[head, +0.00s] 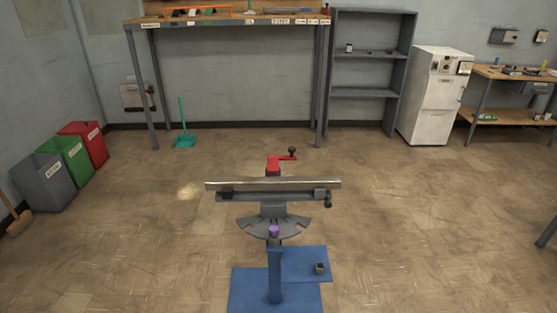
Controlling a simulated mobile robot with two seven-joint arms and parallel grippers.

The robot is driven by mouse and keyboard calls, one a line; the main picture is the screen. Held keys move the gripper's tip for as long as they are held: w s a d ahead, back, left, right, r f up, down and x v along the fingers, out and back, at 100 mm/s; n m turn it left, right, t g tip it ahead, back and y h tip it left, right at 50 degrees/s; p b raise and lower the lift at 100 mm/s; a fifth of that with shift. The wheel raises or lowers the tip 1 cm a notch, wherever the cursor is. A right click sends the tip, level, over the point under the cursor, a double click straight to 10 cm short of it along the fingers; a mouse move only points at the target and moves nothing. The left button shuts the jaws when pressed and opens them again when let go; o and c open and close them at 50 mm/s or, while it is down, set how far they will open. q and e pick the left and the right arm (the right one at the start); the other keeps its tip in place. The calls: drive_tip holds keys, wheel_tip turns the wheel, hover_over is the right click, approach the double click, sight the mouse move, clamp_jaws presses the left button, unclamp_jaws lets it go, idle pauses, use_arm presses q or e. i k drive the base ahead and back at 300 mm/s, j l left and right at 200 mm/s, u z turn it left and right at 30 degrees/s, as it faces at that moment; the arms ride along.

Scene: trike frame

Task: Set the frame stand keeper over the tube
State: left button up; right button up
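A silvery tube (225,186) lies level across the grey cradle (262,197) of a frame stand. The stand has a blue base (247,290) and a blue post (275,270), with a purple knob (274,231) near the post's top. A red part (273,163) rises just behind the middle of the tube, with an arm pointing right to a black knob (292,152). It looks like the keeper and does not lie over the tube; its lower end is hidden by the tube. Neither of my grippers shows.
A small dark square part (320,268) sits on the base's right side. A long workbench (235,20), grey shelves (367,50) and a white cabinet (434,95) line the back wall. Several bins (47,180) stand at left. The floor around the stand is clear.

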sight(273, 161)
drive_tip(key=i+j+z, duration=0.15)
drive_tip(key=i+j, duration=0.25)
drive_tip(key=i+j+z, duration=0.15)
drive_tip(key=i+j, duration=0.2)
drive_tip(key=j, duration=0.15)
